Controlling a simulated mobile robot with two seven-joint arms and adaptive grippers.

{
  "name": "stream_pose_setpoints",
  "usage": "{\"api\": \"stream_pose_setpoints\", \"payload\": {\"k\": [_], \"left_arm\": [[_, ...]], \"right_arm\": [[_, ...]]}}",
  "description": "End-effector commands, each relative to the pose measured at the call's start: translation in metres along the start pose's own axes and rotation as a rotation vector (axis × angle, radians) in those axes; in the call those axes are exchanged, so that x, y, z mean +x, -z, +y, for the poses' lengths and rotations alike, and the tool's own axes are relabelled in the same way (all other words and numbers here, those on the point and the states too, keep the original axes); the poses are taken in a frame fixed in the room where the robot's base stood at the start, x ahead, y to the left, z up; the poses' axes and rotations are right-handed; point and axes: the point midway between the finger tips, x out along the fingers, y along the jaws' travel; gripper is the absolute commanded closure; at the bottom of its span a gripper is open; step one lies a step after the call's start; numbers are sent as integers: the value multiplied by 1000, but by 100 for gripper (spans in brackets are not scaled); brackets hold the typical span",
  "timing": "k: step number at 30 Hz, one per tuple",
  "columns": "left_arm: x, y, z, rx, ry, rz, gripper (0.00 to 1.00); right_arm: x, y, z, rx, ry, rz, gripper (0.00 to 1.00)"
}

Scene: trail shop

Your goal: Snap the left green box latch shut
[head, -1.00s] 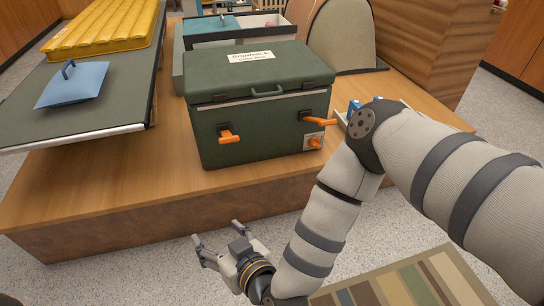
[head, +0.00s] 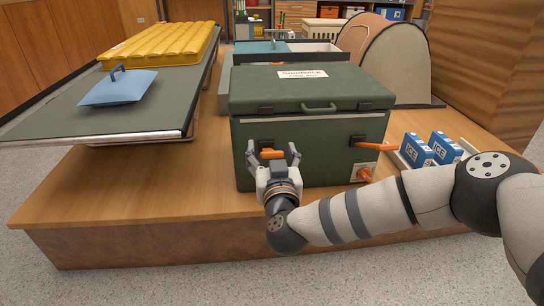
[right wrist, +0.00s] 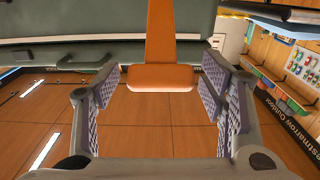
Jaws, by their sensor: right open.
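The green box (head: 310,130) stands on the wooden counter with its lid down. Its left latch (head: 270,154) is an orange lever on a black mount, sticking out from the front. My right gripper (head: 272,149) is in front of this latch, open, with one finger on each side of the lever. In the right wrist view the orange latch (right wrist: 168,76) lies between the spread fingers (right wrist: 162,84), with visible gaps on both sides. The right latch (head: 376,146) is also orange and sticks out to the right. My left gripper is not in view.
An orange-knobbed fitting (head: 363,173) sits low on the box front. Blue ice packs (head: 430,148) stand right of the box. A grey-green table (head: 100,118) with a blue lid (head: 119,88) and yellow pad (head: 165,45) is at left. The counter front (head: 130,200) is clear.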

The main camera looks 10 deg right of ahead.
Motion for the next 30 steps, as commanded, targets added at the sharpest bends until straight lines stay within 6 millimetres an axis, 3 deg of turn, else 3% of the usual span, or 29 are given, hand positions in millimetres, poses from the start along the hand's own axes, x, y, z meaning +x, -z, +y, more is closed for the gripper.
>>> {"api": "stream_pose_setpoints", "payload": {"k": [5, 12, 14, 20, 30], "left_arm": [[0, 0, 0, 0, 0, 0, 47], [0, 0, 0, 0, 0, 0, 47], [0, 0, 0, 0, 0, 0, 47], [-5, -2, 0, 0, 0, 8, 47], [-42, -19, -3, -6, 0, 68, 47]], "right_arm": [[0, 1, 0, 0, 1, 1, 35], [0, 1, 0, 0, 1, 0, 89], [0, 0, 0, 0, 1, 0, 100], [1, 6, 0, -1, 1, -13, 100], [20, 40, -1, -1, 1, -188, 100]]}}
